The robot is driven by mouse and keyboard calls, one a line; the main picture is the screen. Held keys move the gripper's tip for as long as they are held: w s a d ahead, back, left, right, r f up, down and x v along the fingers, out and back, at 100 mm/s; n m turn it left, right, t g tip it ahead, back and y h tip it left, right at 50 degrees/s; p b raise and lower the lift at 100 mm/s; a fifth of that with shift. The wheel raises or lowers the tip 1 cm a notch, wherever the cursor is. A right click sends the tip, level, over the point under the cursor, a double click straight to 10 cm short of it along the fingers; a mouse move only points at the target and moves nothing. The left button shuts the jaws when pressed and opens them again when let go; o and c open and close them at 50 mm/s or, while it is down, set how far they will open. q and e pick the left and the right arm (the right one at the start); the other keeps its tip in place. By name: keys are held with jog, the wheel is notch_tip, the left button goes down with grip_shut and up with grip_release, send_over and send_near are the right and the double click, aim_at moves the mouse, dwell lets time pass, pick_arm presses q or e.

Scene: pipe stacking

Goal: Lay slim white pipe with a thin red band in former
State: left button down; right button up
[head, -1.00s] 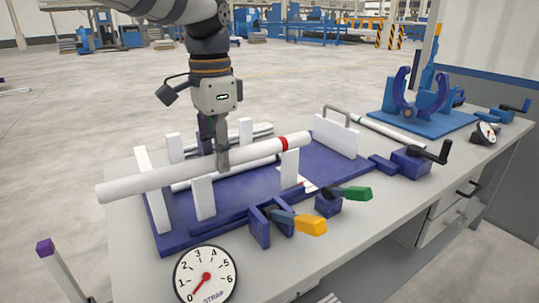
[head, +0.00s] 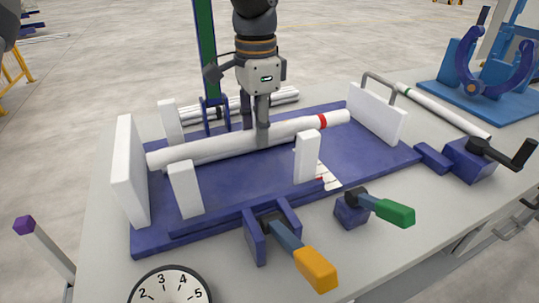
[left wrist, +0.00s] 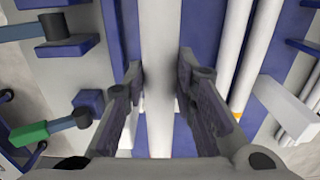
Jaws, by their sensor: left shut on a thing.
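The slim white pipe with a thin red band (head: 292,130) lies lengthwise over the blue former (head: 240,188), between its white posts and end plates. Its red band is near the right end. My left gripper (head: 255,140) is shut on this pipe near its middle, pointing down. In the left wrist view, the pipe (left wrist: 160,70) runs between the two fingers (left wrist: 160,105). Beside it are other white pipes (left wrist: 236,50), one with an orange band. Whether the held pipe touches the former's base or those pipes I cannot tell. My right gripper is not in view.
White posts (head: 186,190) and end plates (head: 130,170) stand close around the pipe. A green upright bar (head: 206,50) is behind my gripper. Toggle handles, orange (head: 315,268) and green (head: 394,212), stick out in front. A green-banded pipe (head: 440,108) lies at the right.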

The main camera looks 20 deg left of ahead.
aim_at(260, 181)
pick_arm(q)
notch_tip(260, 181, down, 10)
jog(key=shift+r, duration=0.1)
jog(key=c, duration=1.3)
grip_release()
jog(key=shift+f, duration=0.2)
jog(key=shift+r, duration=0.1)
notch_tip(260, 181, up, 12)
jog(key=shift+r, duration=0.1)
